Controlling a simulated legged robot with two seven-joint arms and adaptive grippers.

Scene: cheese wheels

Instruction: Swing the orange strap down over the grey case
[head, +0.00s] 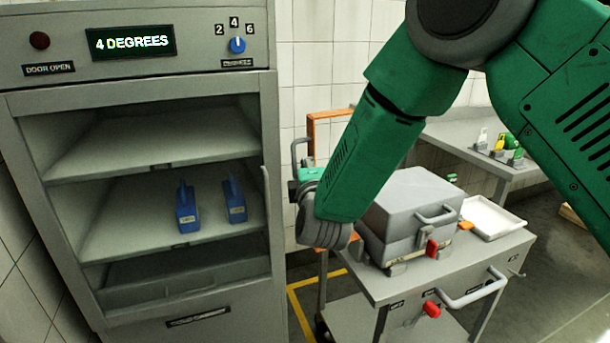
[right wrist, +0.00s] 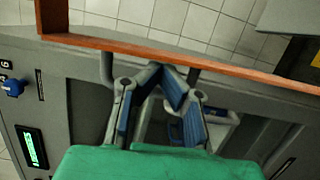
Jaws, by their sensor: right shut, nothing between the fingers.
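The grey case (head: 405,200) sits closed on top of a grey cart, partly hidden by my right arm. The orange strap (head: 328,116) stands raised like an upright frame behind my right arm, left of the case. In the right wrist view the strap (right wrist: 190,55) runs as a long bar across the picture, just beyond my fingertips. My right gripper (head: 299,147) is beside the strap, mostly hidden by its own wrist. In the right wrist view its blue-padded fingers (right wrist: 172,72) come together at the tips with nothing between them. I cannot tell whether they touch the strap. My left gripper is out of view.
A grey cabinet (head: 140,70) with an open front holds two blue items (head: 187,209) on a shelf. The cart (head: 465,270) has a handle and a red knob (head: 432,309). A white tray (head: 488,217) lies right of the case. A side table (head: 465,131) stands behind.

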